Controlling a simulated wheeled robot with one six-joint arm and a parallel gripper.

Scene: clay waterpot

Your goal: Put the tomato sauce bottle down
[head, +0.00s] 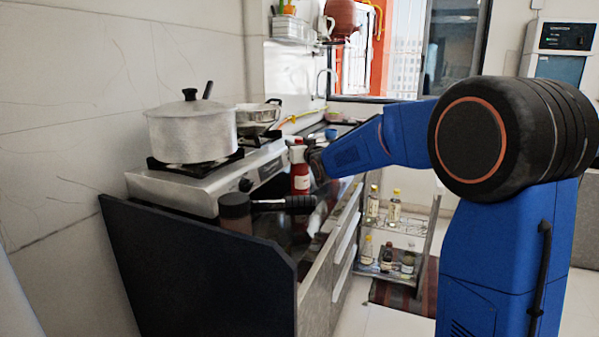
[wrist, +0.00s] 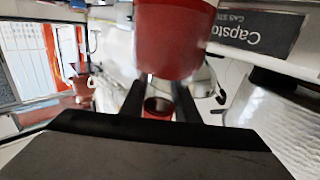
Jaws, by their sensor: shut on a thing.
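The tomato sauce bottle (head: 300,178) is red with a white top and stands upright at the front side of the stove, over the dark counter. My gripper (head: 312,163) reaches it from the right in the head view and is shut on it. In the wrist view the red bottle (wrist: 172,40) fills the top middle, with the two dark fingers of my gripper (wrist: 158,97) at it. The bottle's base is hard to make out, so I cannot tell whether it touches the counter.
A steel gas stove (head: 205,187) carries a lidded pot (head: 190,135) and a pan (head: 258,120). A pulled-out rack (head: 400,228) with several bottles stands right of the counter.

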